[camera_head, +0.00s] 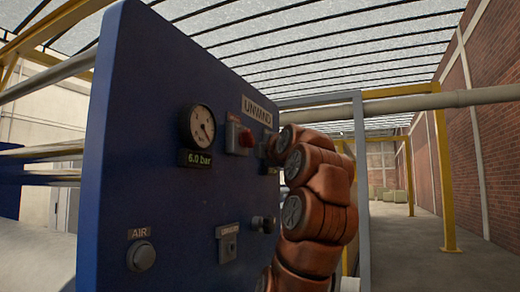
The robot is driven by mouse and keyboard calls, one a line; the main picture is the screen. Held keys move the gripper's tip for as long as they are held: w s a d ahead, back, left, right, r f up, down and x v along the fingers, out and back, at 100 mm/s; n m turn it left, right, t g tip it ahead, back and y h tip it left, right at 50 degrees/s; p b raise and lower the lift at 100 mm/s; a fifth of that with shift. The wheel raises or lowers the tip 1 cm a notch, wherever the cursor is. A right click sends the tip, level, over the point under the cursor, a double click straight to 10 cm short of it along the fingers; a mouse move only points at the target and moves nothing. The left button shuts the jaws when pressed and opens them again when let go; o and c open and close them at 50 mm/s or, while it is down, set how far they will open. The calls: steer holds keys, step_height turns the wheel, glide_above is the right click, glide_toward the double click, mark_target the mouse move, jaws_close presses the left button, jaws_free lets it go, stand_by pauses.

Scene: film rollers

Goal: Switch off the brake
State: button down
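The dark blue control panel (150,200) stands upright, close in front of me, with an UNWIND sign (257,110). No label that I can read says brake. A red control (245,138) sits under the sign. Lower down are a black knob (263,224), a grey plate with a small switch (228,242) and a round AIR button (141,256). A small label (273,170), too small to read, is partly covered by my orange arm. A dark part beside the arm at the panel's right edge is unclear. My gripper cannot be made out; my arm's links hide that area.
A pressure gauge (198,125) with a 6.0 bar display (197,158) is on the panel's upper part. A grey frame post (361,190) stands just right of my arm. A yellow post (443,180) and brick wall (497,110) are farther right. Open floor (415,260) lies between.

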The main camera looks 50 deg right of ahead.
steer(key=shift+s+a+f, duration=0.15)
steer(key=shift+s+a, duration=0.05)
steer(key=shift+s, duration=0.05)
steer(key=shift+s, duration=0.15)
stand_by(0.4)
